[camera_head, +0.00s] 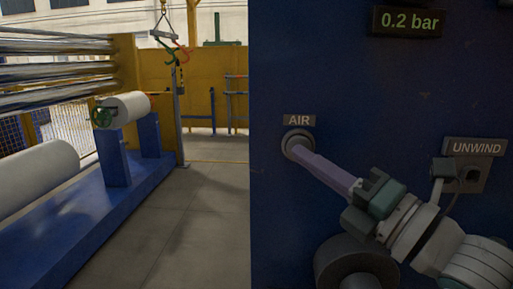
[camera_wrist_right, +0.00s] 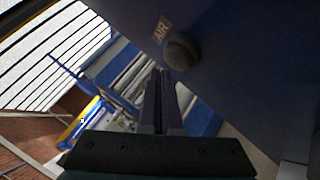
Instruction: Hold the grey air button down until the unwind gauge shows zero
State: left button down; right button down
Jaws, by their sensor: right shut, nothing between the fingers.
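The air button (camera_head: 293,137) is a round grey knob on the dark blue panel, under a plate reading AIR. My right gripper (camera_head: 303,152) is shut and empty, and its fingertips overlap the button's lower right in the head view. In the wrist view the button (camera_wrist_right: 183,52) stands just beyond and to the right of the shut fingertips (camera_wrist_right: 161,73). I cannot tell whether the tips touch it or whether it is pressed in. The gauge display (camera_head: 408,22) above reads 0.2 bar in green. My left gripper is not in view.
An UNWIND plate (camera_head: 477,147) and a small fixture sit on the panel at the right, close to my right arm. Left of the panel are open grey floor (camera_head: 185,235), a white roll (camera_head: 127,106) on blue stands and a hanging hoist hook.

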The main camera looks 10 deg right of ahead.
jog(key=shift+w+d+b, duration=0.15)
jog(key=shift+w+b, duration=0.25)
jog(key=shift+w+d+b, duration=0.2)
jog(key=shift+w+b, duration=0.25)
jog(key=shift+w, duration=0.1)
dwell(2.7)
jog(key=shift+s, duration=0.1)
dwell(1.8)
jog(key=shift+s+a+p, duration=0.3)
jog(key=shift+s+p, duration=0.3)
jog(key=shift+s, duration=0.25)
